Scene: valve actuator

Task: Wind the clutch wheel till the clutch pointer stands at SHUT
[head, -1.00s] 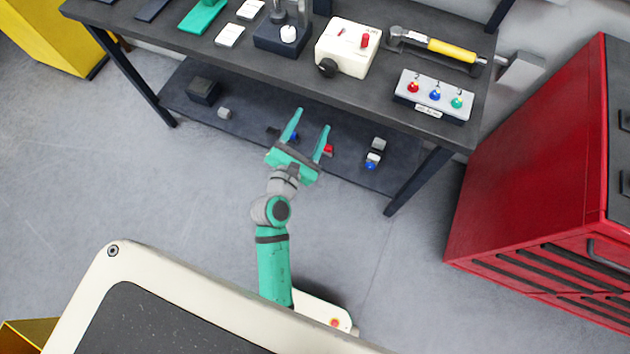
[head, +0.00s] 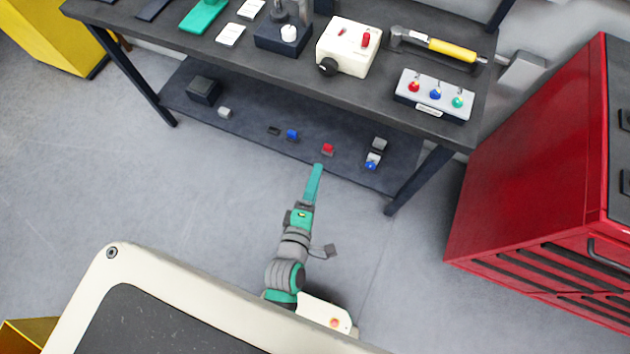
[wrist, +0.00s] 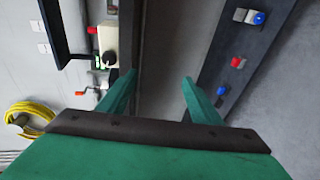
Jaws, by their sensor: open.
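A cream box (head: 350,47) stands on the bench top. A black round wheel (head: 327,67), probably the clutch wheel, sticks out of its front left side. A red lever (head: 366,40) and a small thin red mark (head: 343,30), perhaps the pointer, are on its top; the lettering is too small to read. In the wrist view the box (wrist: 104,40) and the black wheel (wrist: 110,58) show at upper left, beyond the left finger. My gripper (head: 318,168) is in front of the bench, apart from the wheel. In the wrist view my gripper (wrist: 159,79) is open and empty.
The bench top (head: 270,70) also holds a box with three coloured knobs (head: 434,95) and a yellow-handled tool (head: 452,50). A lower shelf (head: 250,125) carries several small blocks. A red cabinet (head: 540,170) stands at right. The floor before the bench is clear.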

